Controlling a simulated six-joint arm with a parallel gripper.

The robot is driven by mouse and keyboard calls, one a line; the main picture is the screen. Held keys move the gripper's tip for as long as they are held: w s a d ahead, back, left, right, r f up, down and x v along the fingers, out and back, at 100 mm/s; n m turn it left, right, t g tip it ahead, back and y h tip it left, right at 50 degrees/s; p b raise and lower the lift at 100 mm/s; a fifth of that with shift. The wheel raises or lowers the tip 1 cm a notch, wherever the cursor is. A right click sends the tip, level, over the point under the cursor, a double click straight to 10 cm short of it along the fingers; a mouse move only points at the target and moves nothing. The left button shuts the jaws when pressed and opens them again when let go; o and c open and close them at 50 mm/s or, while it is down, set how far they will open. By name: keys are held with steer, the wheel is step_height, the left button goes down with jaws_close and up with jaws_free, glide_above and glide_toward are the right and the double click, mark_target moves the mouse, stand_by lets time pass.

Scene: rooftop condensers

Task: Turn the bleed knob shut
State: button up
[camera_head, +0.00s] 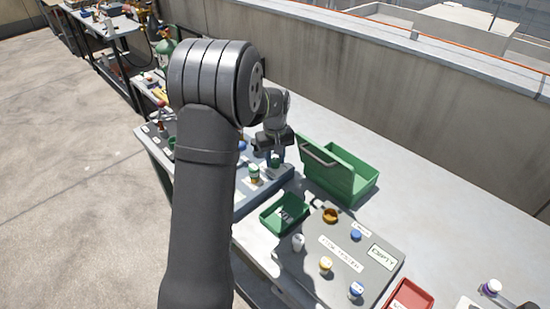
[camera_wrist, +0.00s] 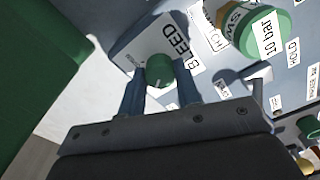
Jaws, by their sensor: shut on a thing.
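The bleed knob (camera_wrist: 160,70) is a small green round knob beside a plate (camera_wrist: 150,38) lettered BLEED in the wrist view. My gripper (camera_wrist: 161,82) has one finger on each side of it and is shut on it. In the head view my gripper (camera_head: 274,150) points down over the grey-blue panel (camera_head: 262,191), with the green knob (camera_head: 275,161) at its fingertips. The fingers hide the knob's sides, and I see no mark that tells its turn angle.
A larger green-topped part (camera_wrist: 250,28) with a "10 bar" label stands close by. A green bin (camera_head: 345,172) is right of my gripper. A small green tray (camera_head: 265,222) and a grey board (camera_head: 335,272) with several knobs are nearer. The bench behind the bin is clear.

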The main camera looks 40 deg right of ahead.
mark_target(275, 160)
steer(key=shift+n, duration=1.2)
steer(key=o, duration=1)
steer(key=shift+c, duration=0.2)
step_height(275, 160, up, 18)
steer(key=shift+f, duration=0.25)
steer(key=shift+f, duration=0.1)
step_height(275, 160, down, 17)
steer(key=shift+f, duration=0.15)
